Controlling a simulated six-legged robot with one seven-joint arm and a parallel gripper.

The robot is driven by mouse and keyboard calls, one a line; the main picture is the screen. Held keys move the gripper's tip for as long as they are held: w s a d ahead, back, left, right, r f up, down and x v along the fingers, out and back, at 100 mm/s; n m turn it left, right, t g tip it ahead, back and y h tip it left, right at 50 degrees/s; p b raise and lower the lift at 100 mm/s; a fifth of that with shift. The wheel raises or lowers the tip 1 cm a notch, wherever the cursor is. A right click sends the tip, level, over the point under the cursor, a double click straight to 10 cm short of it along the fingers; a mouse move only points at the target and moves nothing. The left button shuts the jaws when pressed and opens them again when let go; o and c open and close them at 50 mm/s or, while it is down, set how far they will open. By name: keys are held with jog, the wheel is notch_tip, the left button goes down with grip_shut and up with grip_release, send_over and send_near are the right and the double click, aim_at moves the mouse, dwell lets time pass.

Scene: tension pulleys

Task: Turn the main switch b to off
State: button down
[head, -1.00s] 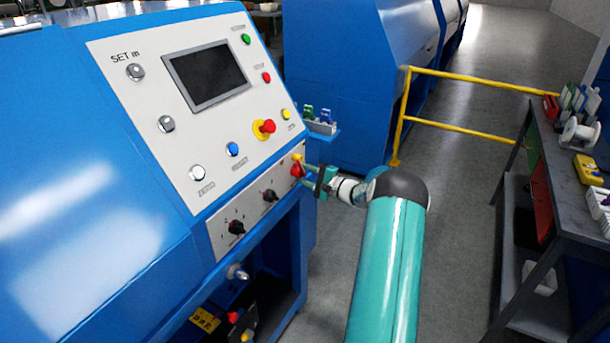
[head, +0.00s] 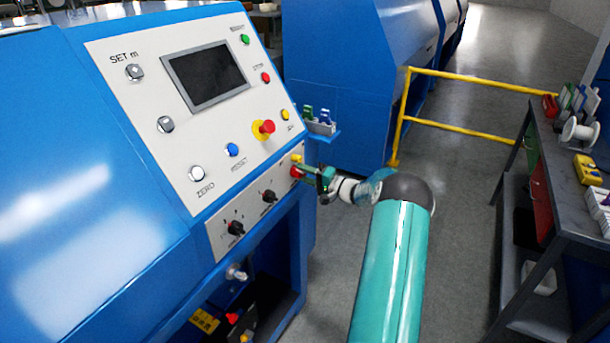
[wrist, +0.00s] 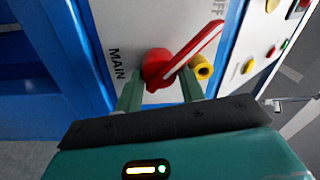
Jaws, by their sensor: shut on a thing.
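The red main switch (wrist: 157,69) is on the light panel of the blue machine, beside the word MAIN, in the wrist view. Its long red handle, edged in white, slants up and right toward a partly cut-off label ending in FF. A yellow round part (wrist: 201,68) sits right of the knob. My gripper (wrist: 160,84) has its green fingers on either side of the red knob and is shut on it. In the head view the red switch (head: 296,171) is small and partly hidden by my gripper (head: 305,173). Whether this switch is b cannot be read.
Two black knobs (head: 236,228) sit left of the switch on the same strip. A red emergency button (head: 267,127) and other buttons are above. A small shelf (head: 322,128) juts out behind my gripper. A yellow rail (head: 470,131) and workbench (head: 557,152) stand right, with open floor between.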

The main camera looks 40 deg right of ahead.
jog(key=shift+a+f, duration=0.25)
jog(key=shift+a, duration=0.1)
jog(key=c, duration=0.9)
grip_release()
jog(key=shift+s, duration=0.15)
jog(key=shift+r, duration=0.15)
